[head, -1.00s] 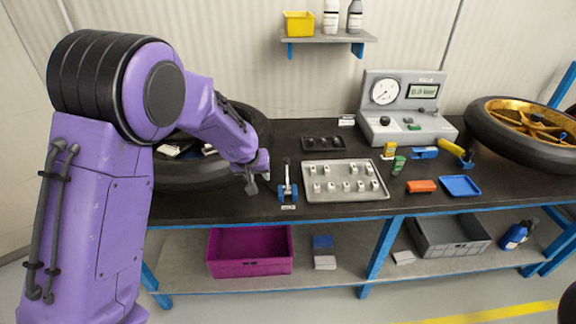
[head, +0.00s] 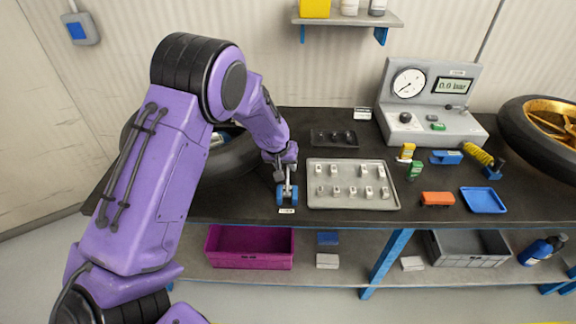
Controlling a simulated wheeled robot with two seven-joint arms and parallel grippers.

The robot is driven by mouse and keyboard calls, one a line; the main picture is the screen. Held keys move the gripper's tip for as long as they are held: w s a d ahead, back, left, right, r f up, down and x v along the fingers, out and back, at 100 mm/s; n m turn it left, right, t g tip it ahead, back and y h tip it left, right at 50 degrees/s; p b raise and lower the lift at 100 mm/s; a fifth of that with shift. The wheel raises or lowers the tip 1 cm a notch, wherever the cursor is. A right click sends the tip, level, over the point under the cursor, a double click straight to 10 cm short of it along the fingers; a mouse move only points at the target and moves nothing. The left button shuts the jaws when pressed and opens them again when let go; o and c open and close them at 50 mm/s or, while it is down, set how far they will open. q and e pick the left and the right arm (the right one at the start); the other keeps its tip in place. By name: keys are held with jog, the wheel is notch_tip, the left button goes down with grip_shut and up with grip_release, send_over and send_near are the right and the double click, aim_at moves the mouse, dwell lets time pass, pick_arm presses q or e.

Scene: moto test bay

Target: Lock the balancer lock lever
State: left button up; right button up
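The small blue fixture (head: 288,196) with a lever stands near the front edge of the black bench, left of the grey tray. I take it for the balancer lock lever. A small white label lies in front of it. My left gripper (head: 286,170) is right at the fixture, reaching down over its upper part from behind. It hides most of the lever, so I cannot tell the lever's angle or whether the fingers touch it. The finger gap is too small to make out. My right gripper is not in view.
A grey tray (head: 332,202) of several small metal parts lies close to the right of the fixture. A dark tray (head: 333,138) is behind. A tyre (head: 222,170) lies left, partly behind my arm. The gauge unit (head: 432,122) stands at the back right.

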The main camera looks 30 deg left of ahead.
aim_at(288, 169)
pick_arm(q)
jog(key=x, duration=0.3)
jog(key=shift+w, duration=0.15)
jog(key=shift+d, duration=0.1)
jog(key=c, duration=0.7)
jog(key=shift+r, duration=0.1)
grip_shut()
jog(key=shift+r, duration=0.1)
